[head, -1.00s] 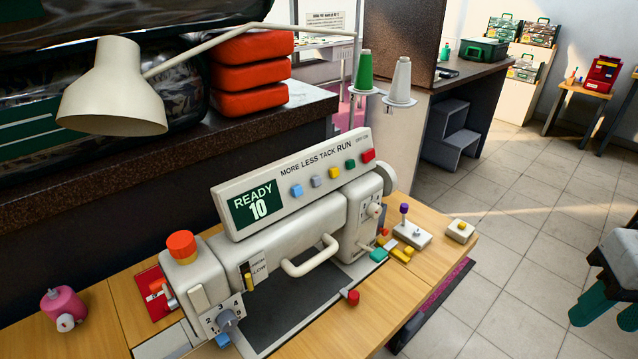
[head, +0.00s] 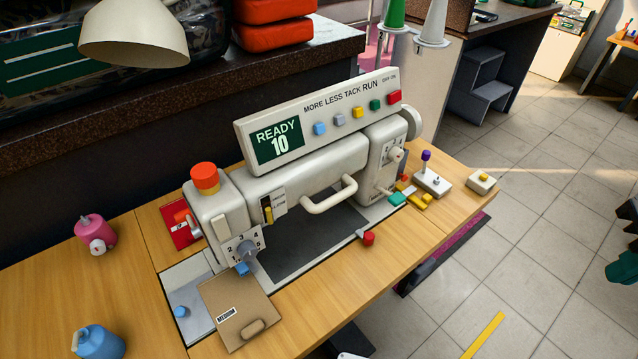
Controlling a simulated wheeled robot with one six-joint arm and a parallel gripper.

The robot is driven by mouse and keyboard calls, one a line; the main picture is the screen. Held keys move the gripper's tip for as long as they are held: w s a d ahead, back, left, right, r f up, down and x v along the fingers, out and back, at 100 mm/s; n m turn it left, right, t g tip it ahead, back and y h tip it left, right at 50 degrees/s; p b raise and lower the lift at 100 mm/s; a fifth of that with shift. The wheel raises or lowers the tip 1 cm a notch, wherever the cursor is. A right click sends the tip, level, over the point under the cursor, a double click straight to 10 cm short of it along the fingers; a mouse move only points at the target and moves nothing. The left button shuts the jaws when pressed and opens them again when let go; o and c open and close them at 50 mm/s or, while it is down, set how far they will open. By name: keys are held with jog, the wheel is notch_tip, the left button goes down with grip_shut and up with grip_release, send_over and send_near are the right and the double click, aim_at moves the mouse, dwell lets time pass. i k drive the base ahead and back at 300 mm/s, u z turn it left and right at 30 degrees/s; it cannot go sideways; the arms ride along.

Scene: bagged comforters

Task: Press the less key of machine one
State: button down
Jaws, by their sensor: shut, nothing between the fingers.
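A cream sewing machine (head: 290,180) stands on a wooden table, with a panel on top. Its green display (head: 280,141) reads "READY 10". The panel is lettered MORE, LESS, TACK, RUN and OFF ON. Below the lettering is a row of keys: blue (head: 320,128), grey (head: 340,118), yellow (head: 358,112), green (head: 375,104) and red (head: 394,97). By order, the grey key matches LESS. Nothing covers the keys. My gripper is not recognisable in the head view.
A cream lamp shade (head: 133,38) hangs at the upper left. Green and white thread cones (head: 434,22) stand behind the panel's right end. A curved handle (head: 330,197) sticks out below the panel. A joystick box (head: 432,183) is at the right. Tiled floor is open at right.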

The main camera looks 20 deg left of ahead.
aim_at(339, 120)
jog(key=u, duration=2.45)
jog(key=k, duration=0.6)
jog(key=z, duration=0.8)
